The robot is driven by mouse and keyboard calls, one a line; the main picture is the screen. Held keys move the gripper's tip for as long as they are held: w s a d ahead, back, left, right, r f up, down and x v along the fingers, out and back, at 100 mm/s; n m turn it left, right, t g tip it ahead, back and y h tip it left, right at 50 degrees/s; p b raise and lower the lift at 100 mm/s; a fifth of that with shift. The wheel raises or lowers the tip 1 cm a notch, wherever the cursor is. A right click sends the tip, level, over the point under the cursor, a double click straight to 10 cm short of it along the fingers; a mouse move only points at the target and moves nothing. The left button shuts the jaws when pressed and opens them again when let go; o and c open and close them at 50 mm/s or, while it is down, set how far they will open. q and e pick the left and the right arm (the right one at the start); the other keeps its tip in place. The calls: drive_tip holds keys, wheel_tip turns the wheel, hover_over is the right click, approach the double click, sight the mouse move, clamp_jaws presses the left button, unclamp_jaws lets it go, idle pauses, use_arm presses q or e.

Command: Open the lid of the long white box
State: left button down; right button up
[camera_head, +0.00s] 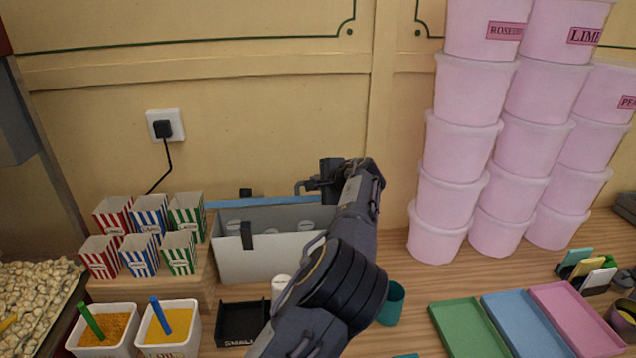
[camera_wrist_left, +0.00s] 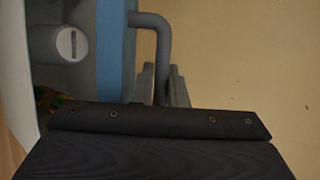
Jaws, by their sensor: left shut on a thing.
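The long white box (camera_head: 265,262) stands against the back wall. Its top is open, and several white-topped containers show inside. Its blue lid (camera_head: 275,202) shows as a thin strip along the box's back edge, swung up away from the opening; its exact angle is hard to tell. In the left wrist view the blue lid (camera_wrist_left: 110,60) has a grey bent handle (camera_wrist_left: 153,22) at its edge. My left gripper (camera_head: 318,186) is at the lid's right end, shut on this handle; its fingers (camera_wrist_left: 163,85) are partly hidden in the wrist view. My right gripper is out of view.
Striped paper cups (camera_head: 150,225) on a wooden step stand left of the box. A black tray (camera_head: 240,322) and a teal cup (camera_head: 392,303) are in front. Stacked pink tubs (camera_head: 450,155) rise on the right. Coloured trays (camera_head: 525,322) lie at front right.

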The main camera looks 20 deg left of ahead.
use_arm(q)
drive_tip(key=c, duration=1.7)
unclamp_jaws()
drive_tip(key=shift+s, duration=0.1)
drive_tip(key=shift+s+d+r, duration=0.1)
drive_tip(key=shift+d, duration=0.1)
drive_tip(key=shift+b+v, duration=1.3)
drive_tip(key=shift+v, duration=2.35)
drive_tip(key=shift+a, duration=0.1)
